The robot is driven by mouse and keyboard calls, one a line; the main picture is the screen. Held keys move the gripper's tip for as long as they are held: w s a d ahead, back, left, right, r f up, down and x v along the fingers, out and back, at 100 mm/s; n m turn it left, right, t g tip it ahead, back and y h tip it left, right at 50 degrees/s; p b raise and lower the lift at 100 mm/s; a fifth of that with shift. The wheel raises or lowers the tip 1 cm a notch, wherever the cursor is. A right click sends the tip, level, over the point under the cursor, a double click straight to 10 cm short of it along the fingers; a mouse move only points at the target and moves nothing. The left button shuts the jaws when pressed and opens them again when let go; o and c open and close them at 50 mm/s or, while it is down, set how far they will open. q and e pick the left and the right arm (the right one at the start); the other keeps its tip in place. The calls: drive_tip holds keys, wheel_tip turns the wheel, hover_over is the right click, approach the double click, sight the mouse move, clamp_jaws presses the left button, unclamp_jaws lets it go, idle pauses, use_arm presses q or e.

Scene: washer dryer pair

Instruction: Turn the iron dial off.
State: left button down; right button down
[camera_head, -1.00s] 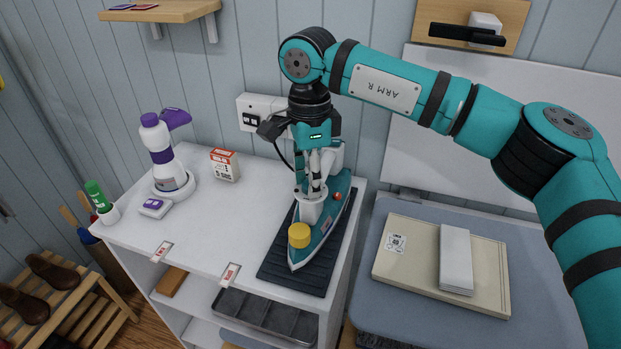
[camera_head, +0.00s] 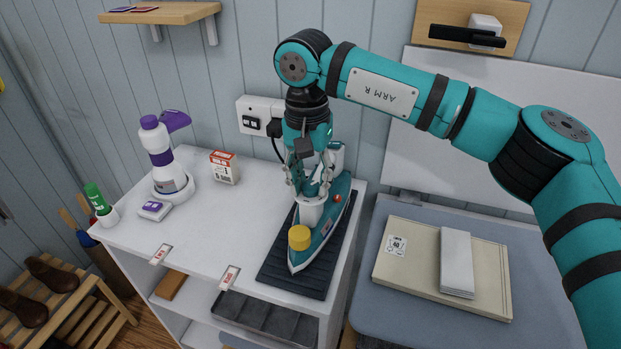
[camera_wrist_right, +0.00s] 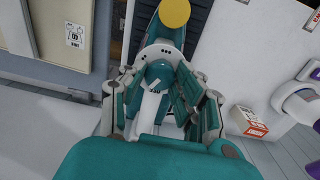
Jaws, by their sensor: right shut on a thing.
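A teal and white iron (camera_head: 337,210) lies on a dark ribbed mat (camera_head: 272,268) on the white cabinet top, its yellow cap (camera_head: 299,237) toward the front. A red button (camera_head: 338,198) shows on its side. My right gripper (camera_head: 311,183) reaches down from above onto the iron's middle. In the right wrist view the iron (camera_wrist_right: 150,32) runs away from my right gripper (camera_wrist_right: 158,88), whose fingers are on both sides of the teal dial (camera_wrist_right: 160,72) and shut on it. A light marking shows on the dial. Its lower part is hidden by the fingers. My left gripper is not in view.
A white and purple device (camera_head: 165,165) and a small red and white box (camera_head: 224,167) stand left of the iron. A wall socket (camera_head: 255,112) is behind it. A beige board (camera_head: 400,265) lies to the right. The cabinet top's middle is clear.

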sight(307, 186)
drive_tip(key=n, duration=0.5)
drive_tip(key=shift+n, duration=0.4)
idle(0.4)
drive_tip(key=c, duration=0.9)
unclamp_jaws()
drive_tip(key=shift+c, duration=0.2)
wheel_tip(307, 186, up, 12)
drive_tip(key=shift+a, duration=0.25)
drive_tip(key=shift+s, duration=0.1)
